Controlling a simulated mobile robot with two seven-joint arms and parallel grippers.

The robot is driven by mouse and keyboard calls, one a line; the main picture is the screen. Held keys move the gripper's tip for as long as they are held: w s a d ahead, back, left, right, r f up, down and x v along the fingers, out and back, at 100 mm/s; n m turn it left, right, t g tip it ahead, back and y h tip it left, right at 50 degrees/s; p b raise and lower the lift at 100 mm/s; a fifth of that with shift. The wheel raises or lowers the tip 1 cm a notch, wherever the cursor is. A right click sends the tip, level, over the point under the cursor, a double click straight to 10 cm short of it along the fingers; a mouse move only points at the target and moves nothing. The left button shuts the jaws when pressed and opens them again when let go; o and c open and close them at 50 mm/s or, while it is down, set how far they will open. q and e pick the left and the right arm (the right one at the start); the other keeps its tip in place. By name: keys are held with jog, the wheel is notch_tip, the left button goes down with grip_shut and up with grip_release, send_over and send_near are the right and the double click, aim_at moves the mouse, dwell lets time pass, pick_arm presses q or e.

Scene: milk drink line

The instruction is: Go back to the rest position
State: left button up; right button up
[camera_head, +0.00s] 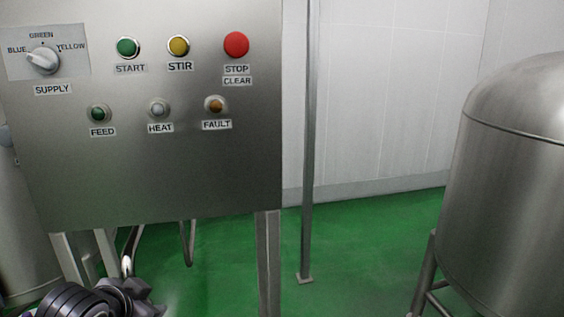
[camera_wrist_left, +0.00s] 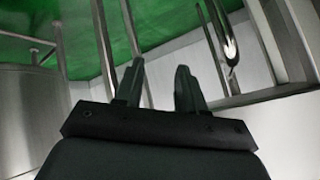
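My left gripper (camera_wrist_left: 157,88) shows in the left wrist view with its two dark fingers apart and nothing between them, so it is open and empty. In the head view, part of my left arm (camera_head: 88,298) shows at the bottom left, below the control panel (camera_head: 150,170); its fingers cannot be made out there. My right gripper is in neither view. The panel carries a supply knob (camera_head: 43,61), a green start button (camera_head: 128,47), a yellow stir button (camera_head: 178,45) and a red stop button (camera_head: 236,45). No gripper touches the panel.
A steel tank (camera_head: 515,190) stands at the right. A thin metal post (camera_head: 309,150) rises right of the panel, and the panel's leg (camera_head: 268,265) stands below it. A hose (camera_head: 188,245) hangs under the panel. Green floor (camera_head: 365,260) is clear between post and tank.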

pick_arm(q)
jog(key=s+f+n+g, duration=0.25)
jog(key=s+f, duration=0.55)
jog(key=s, duration=0.5)
jog(key=s+f+n+g, duration=0.25)
jog(key=s+f, duration=0.45)
jog(key=s, duration=0.6)
jog(key=w+d+f+m+t+h, duration=0.1)
jog(key=w+d+f+t+h, duration=0.1)
jog(key=w+f+t, duration=0.4)
jog(key=shift+w+d+f, duration=0.3)
jog(key=shift+d+f, duration=0.6)
jog(key=shift+f, duration=0.75)
